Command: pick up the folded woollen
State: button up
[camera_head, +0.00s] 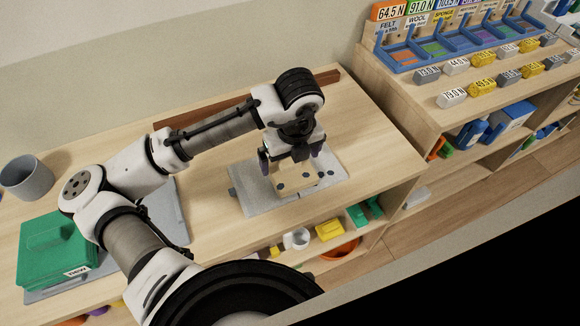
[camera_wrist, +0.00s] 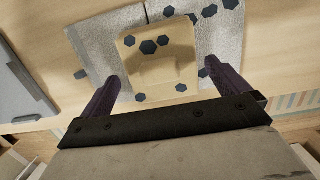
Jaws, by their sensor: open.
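A beige folded piece with dark hexagonal spots (camera_head: 297,181) lies on a grey mat (camera_head: 250,199) on the wooden table; it looks like the folded woollen, though its material cannot be told. It also shows in the wrist view (camera_wrist: 160,72), with a raised part in its middle. My gripper (camera_head: 290,163) is open over it and points down. In the wrist view my gripper's purple fingers (camera_wrist: 168,70) stand at either side of the piece, apart from it. Their height above the mat cannot be told. My wrist hides part of the piece in the head view.
A green folded piece with a white label (camera_head: 58,252) lies on a blue-grey board (camera_head: 172,212) at the left, near a grey cup (camera_head: 27,178). A brown bar (camera_head: 190,117) lies along the back. A shelf with blue bins (camera_head: 460,45) stands right. Small items fill the shelf below the table.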

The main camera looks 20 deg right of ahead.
jog(key=shift+w+f, duration=0.2)
jog(key=shift+f, duration=0.95)
jog(key=c, duration=0.9)
jog(key=shift+r, duration=0.15)
notch_tip(320, 180, up, 20)
